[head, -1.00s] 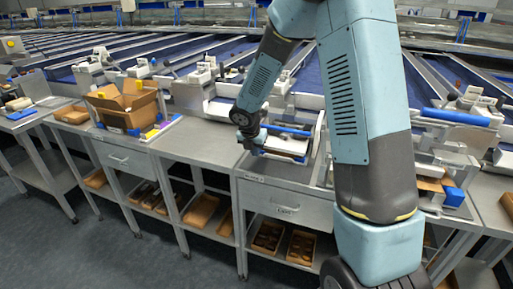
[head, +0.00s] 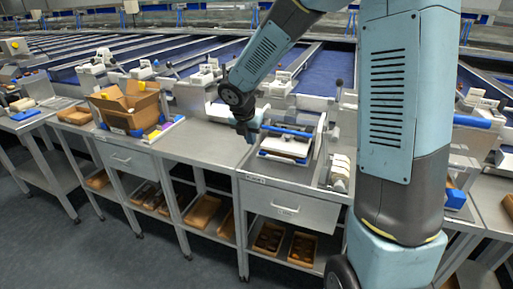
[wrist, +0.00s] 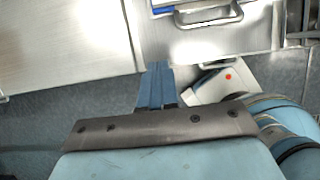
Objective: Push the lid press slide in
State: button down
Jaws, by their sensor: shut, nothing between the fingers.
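The lid press (head: 318,143) stands on the steel bench right of my gripper. It has a pale frame with side rails, a blue bar across it and a white slab (head: 288,147) with blue edging at its front. I take this slab for the slide, but how far in it sits is hard to tell. My gripper (head: 246,137) is just left of the press's front left corner, pointing down. Whether it touches the press cannot be told. In the wrist view the blue fingers (wrist: 155,84) are together and empty, over the area in front of the bench.
A drawer (head: 288,206) with a handle (wrist: 208,14) is under the press. An open cardboard box (head: 128,105) stands on the bench to the left. White rolls (head: 339,170) stand right of the press. The bench top between box and press (head: 200,145) is clear.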

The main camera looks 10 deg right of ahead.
send_near(260, 157)
jog(key=f, duration=0.1)
jog(key=s+a+f, duration=0.1)
jog(key=s+f, duration=0.1)
jog(key=f, duration=0.1)
jog(key=shift+a, duration=0.2)
jog(key=shift+w+d+f, duration=0.2)
jog(key=shift+w+d, duration=0.25)
jog(key=shift+w, duration=0.15)
jog(key=shift+w+d+f, duration=0.15)
jog(key=shift+w+d, duration=0.25)
jog(key=shift+w, duration=0.2)
jog(key=shift+w+d, duration=0.3)
jog(key=shift+w, duration=0.3)
jog(key=shift+w+d, duration=0.35)
jog(key=shift+w, duration=0.25)
jog(key=shift+w+d, duration=0.35)
jog(key=shift+w, duration=0.25)
